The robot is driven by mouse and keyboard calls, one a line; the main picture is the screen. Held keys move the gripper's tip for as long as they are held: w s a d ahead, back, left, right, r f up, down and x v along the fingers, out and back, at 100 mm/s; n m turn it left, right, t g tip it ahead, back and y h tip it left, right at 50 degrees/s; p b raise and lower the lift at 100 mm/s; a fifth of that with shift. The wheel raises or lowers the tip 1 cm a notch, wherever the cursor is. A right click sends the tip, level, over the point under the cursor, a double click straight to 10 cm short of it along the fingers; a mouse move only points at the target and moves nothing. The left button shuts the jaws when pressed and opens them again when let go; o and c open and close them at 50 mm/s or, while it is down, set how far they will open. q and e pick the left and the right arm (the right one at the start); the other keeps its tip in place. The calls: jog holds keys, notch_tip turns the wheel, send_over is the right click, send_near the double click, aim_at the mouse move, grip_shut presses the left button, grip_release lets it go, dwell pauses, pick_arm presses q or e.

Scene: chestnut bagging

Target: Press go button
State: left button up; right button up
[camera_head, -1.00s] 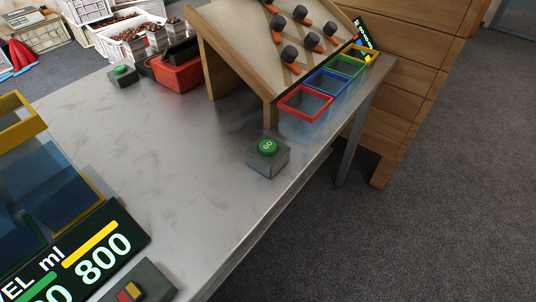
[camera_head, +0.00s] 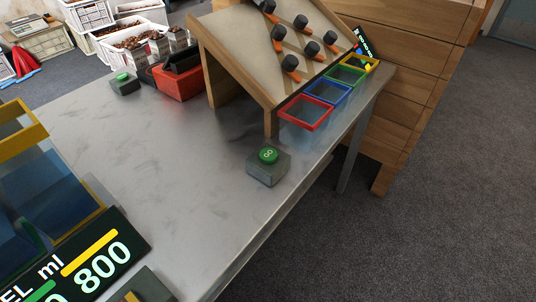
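The green go button (camera_head: 268,155) sits on top of a small grey box (camera_head: 268,172) near the right edge of the metal table (camera_head: 170,185). Its top carries light lettering that reads GO. Nothing touches it. A second green button (camera_head: 122,77) on a similar dark box stands at the table's far left; I cannot read any lettering on it. Neither of my grippers shows in the head view.
A sloped wooden board (camera_head: 255,50) with black-and-orange pegs stands at the back, with red (camera_head: 306,126), blue, green and yellow bins along its side. A red container (camera_head: 180,82) is behind. A level display (camera_head: 85,262) fills the lower left. The table's middle is clear.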

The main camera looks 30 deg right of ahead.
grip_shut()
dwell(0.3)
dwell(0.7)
